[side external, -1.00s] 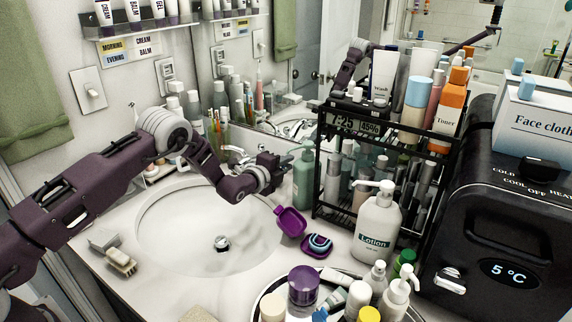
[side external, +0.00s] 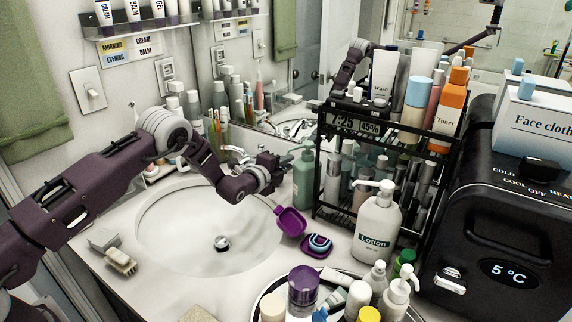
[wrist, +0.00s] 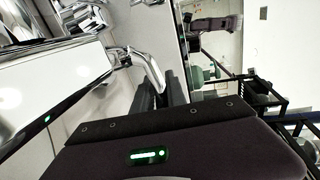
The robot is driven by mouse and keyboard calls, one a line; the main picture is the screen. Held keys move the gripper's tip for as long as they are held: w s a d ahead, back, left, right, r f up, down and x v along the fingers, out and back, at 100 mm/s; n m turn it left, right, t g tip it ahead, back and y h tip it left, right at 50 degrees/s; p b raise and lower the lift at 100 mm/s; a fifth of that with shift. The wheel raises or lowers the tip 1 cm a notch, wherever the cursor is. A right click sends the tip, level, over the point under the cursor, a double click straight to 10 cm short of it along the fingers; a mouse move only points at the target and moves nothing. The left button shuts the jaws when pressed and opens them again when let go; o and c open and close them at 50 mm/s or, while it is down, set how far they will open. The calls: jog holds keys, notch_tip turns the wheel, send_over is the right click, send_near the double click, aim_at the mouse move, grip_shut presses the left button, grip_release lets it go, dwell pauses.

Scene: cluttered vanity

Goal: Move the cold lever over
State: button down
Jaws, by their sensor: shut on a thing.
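The cold lever (wrist: 150,66) is a bent chrome handle in the wrist view. Its free end runs down to my gripper's dark fingers. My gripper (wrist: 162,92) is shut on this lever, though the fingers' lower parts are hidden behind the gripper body. In the side view my gripper (side external: 275,169) is at the back right of the sink, and it hides the lever there. The chrome faucet (side external: 235,151) shows just left of the gripper. Large shiny chrome parts (wrist: 60,80) fill the left of the wrist view.
The white sink (side external: 165,225) lies below my gripper. A green pump bottle (side external: 303,180) and a black wire rack (side external: 318,190) stand close on its right. An open purple case (side external: 291,221) lies at the sink's right edge. The mirror is close behind.

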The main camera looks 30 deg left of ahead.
jog(key=shift+r, duration=0.1)
dwell(0.4)
jog(key=shift+s+d+m+h, duration=0.1)
jog(key=shift+s+m+h, duration=0.2)
jog(key=shift+m+h, duration=0.6)
jog(key=c, duration=1.3)
grip_release()
jog(key=shift+c, duration=0.2)
jog(key=v, duration=0.7)
